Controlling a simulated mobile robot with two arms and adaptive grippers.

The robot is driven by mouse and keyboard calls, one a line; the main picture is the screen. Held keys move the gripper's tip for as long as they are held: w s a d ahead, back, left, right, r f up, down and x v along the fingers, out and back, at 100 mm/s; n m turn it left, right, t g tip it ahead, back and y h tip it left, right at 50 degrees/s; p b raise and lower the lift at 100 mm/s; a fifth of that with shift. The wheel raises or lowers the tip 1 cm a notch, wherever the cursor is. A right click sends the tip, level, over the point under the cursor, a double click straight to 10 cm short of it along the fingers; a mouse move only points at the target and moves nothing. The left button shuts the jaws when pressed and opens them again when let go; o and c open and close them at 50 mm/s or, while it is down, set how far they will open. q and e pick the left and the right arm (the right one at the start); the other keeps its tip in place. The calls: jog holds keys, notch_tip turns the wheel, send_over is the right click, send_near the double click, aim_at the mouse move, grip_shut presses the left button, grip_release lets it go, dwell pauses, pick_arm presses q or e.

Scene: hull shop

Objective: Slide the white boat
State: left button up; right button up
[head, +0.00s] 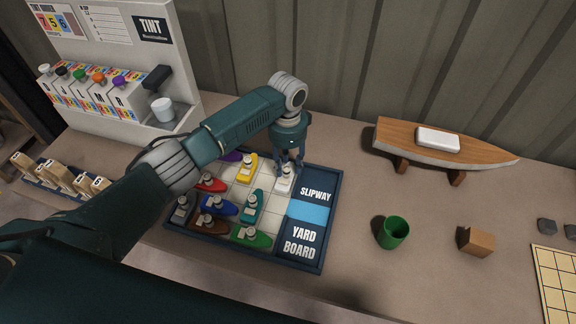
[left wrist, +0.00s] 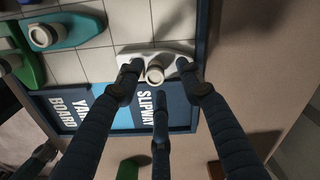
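The white boat (head: 285,182) sits on the top row of the yard board (head: 318,267), in the cell left of the dark SLIPWAY panel (head: 316,193). My left gripper (head: 289,160) is right over it, pointing down. In the left wrist view the boat (left wrist: 124,52) lies under my left fingers (left wrist: 157,72), with its round funnel (left wrist: 155,74) between them. Gaps show on both sides of the funnel, so the fingers look open. The head view does not show my right gripper; a dark jointed part at the wrist view's lower left may belong to it.
Teal (head: 251,207), green (head: 252,237), yellow (head: 246,167) and other boats fill cells to the left and front. Pale empty cells show between. A light blue panel (head: 310,213) lies below SLIPWAY. A green cup (head: 393,233) and wooden block (head: 476,243) stand to the right.

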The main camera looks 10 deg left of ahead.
aim_at(288, 167)
pick_arm(q)
notch_tip(288, 167, up, 10)
jog(key=shift+r, duration=0.25)
jog(key=shift+d+f, duration=0.1)
dwell(0.5)
